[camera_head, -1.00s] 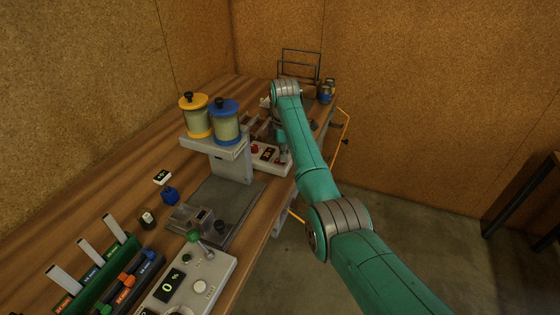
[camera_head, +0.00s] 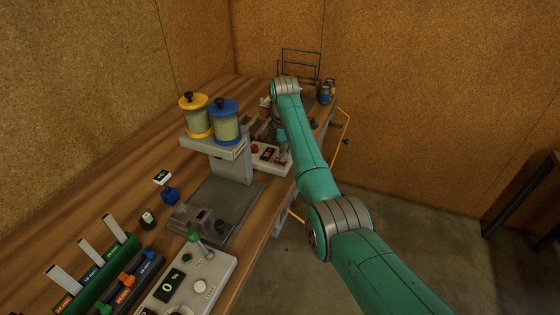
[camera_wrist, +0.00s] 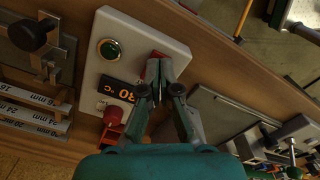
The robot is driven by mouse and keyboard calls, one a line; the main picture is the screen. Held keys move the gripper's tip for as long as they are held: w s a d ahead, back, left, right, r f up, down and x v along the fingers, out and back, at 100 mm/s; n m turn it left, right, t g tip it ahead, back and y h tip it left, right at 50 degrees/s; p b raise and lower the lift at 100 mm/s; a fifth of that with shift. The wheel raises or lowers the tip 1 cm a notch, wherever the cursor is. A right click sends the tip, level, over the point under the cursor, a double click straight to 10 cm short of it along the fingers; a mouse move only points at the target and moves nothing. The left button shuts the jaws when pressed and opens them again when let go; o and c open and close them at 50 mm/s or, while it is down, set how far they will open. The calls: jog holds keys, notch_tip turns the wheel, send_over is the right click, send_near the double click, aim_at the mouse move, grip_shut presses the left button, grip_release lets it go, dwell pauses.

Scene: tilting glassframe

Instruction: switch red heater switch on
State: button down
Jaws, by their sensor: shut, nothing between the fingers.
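A pale control box (camera_wrist: 157,37) fills the middle of the wrist view.
A grey stand with yellow-lidded (camera_head: 195,117) and blue-lidded (camera_head: 225,120) jars stands nearer on the bench. A panel with a green-knobbed lever (camera_head: 194,237) is at the front. Metal fixtures flank the box in the wrist view. Floor right of the bench is clear.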

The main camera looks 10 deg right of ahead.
jog(key=shift+r, duration=2.85)
